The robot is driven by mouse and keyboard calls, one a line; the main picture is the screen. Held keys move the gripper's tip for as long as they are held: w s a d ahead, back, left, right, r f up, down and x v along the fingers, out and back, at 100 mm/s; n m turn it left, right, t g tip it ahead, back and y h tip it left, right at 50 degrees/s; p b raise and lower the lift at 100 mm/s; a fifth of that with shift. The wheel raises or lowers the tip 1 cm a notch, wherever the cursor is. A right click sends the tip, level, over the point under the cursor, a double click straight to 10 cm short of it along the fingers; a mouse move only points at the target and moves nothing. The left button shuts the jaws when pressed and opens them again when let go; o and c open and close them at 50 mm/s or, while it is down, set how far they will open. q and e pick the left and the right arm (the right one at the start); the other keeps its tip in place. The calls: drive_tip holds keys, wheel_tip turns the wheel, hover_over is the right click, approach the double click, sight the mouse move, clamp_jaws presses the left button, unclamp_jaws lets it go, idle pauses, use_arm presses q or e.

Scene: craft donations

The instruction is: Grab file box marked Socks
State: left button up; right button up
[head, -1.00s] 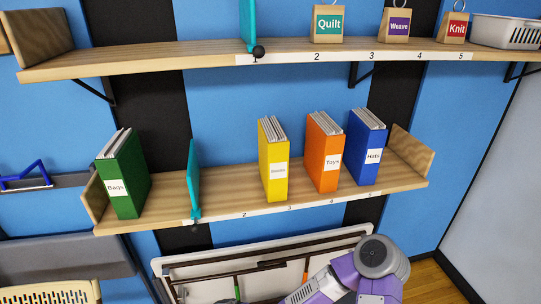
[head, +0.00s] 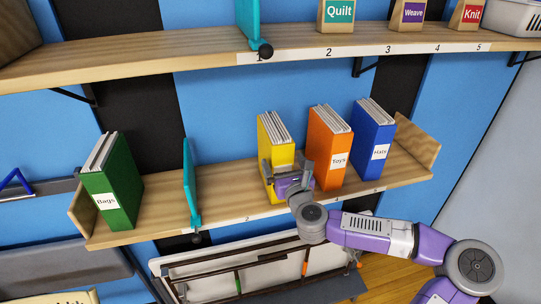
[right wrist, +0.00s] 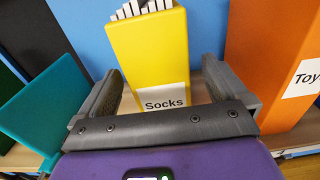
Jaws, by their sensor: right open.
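The yellow file box (head: 274,134) stands upright on the lower shelf, filled with papers. In the right wrist view the yellow box (right wrist: 148,52) carries a white label that reads "Socks". My right gripper (head: 286,172) is open at its front, and in the head view it covers the label. In the right wrist view its two fingers (right wrist: 162,75) lie to the left and right of the box's lower part, with gaps visible. I cannot tell how deep they reach along its sides. My left gripper is not in view.
The orange "Toys" box (head: 327,145) stands close to the right, with the blue "Hats" box (head: 372,137) beyond it. A teal divider (head: 189,182) and green "Bags" box (head: 112,182) stand left on the lower shelf (head: 232,192). The upper shelf (head: 150,52) hangs above.

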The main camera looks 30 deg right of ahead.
drive_tip(key=shift+w, duration=0.4)
drive_tip(key=shift+d+r, duration=0.1)
drive_tip(key=shift+r, duration=0.1)
drive_tip(key=x, duration=0.4)
drive_tip(key=shift+w, duration=0.35)
clamp_jaws()
